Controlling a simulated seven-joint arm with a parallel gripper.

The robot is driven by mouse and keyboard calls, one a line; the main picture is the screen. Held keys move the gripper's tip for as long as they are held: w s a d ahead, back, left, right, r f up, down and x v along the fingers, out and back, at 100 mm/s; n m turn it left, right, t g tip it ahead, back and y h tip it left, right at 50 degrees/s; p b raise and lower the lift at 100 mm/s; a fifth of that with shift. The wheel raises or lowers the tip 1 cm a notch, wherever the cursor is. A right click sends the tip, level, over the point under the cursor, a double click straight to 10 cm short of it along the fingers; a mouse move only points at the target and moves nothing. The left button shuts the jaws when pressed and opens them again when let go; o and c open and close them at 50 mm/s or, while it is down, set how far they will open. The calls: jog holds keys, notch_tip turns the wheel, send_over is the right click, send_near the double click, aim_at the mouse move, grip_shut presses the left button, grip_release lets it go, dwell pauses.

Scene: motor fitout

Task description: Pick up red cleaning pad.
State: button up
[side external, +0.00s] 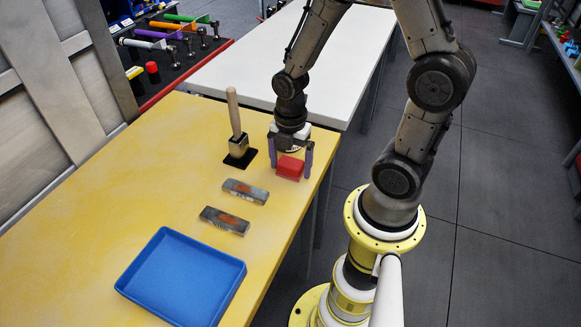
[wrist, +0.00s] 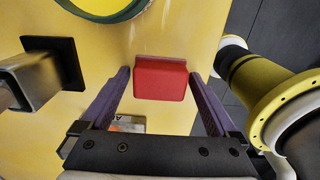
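The red cleaning pad (side external: 290,168) lies on the yellow table near its right edge. In the wrist view the red pad (wrist: 161,79) sits between the two purple fingers, with a gap on each side. My gripper (side external: 291,165) is open and points down over the pad, with a finger on either side of it. In the wrist view my gripper (wrist: 163,80) holds nothing.
A wooden-handled tool (side external: 238,145) stands on a black base just left of my gripper. Two grey blocks (side external: 245,191) (side external: 224,221) lie nearer the front, before a blue tray (side external: 184,278). A white table (side external: 255,62) adjoins behind.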

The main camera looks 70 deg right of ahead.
jog(key=c, duration=1)
jog(key=shift+c, duration=0.2)
jog(key=shift+r, duration=0.1)
jog(key=shift+r, duration=0.55)
jog(key=s+a+r, duration=0.3)
jog(key=s+r, duration=0.8)
jog(key=s, duration=0.2)
jog(key=shift+s+r, duration=0.35)
jog(key=shift+s, duration=0.05)
